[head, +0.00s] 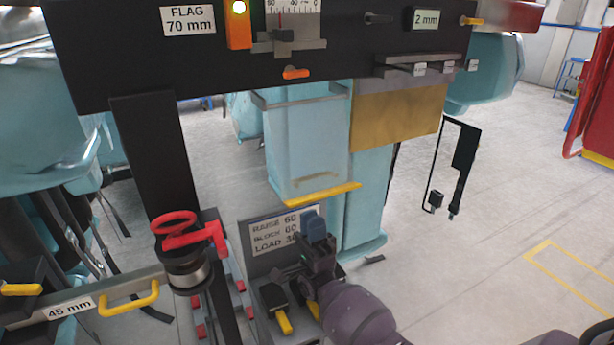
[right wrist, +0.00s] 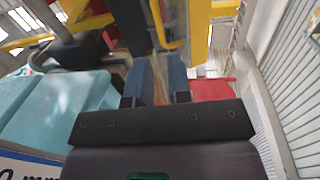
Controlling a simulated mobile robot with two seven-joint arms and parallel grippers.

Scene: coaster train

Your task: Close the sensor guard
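No part is labelled as the sensor guard, and I cannot tell for sure which one it is. A translucent amber plate (head: 398,118) hangs below the panel at the right. My right gripper (head: 315,230) is low in front of the "RAISE, BLOCK, LOAD" sign, below a yellow bar (head: 320,194). In the right wrist view its two blue fingers (right wrist: 160,82) stand apart with a gap between them and nothing clearly held. My left gripper is not in view.
A red-handled knob (head: 178,222) on a black post stands to the left of my right gripper. A drawer front (head: 70,308) with a yellow handle and "45 mm" label is lower left. A black frame (head: 462,150) stands at the right, with open floor beyond.

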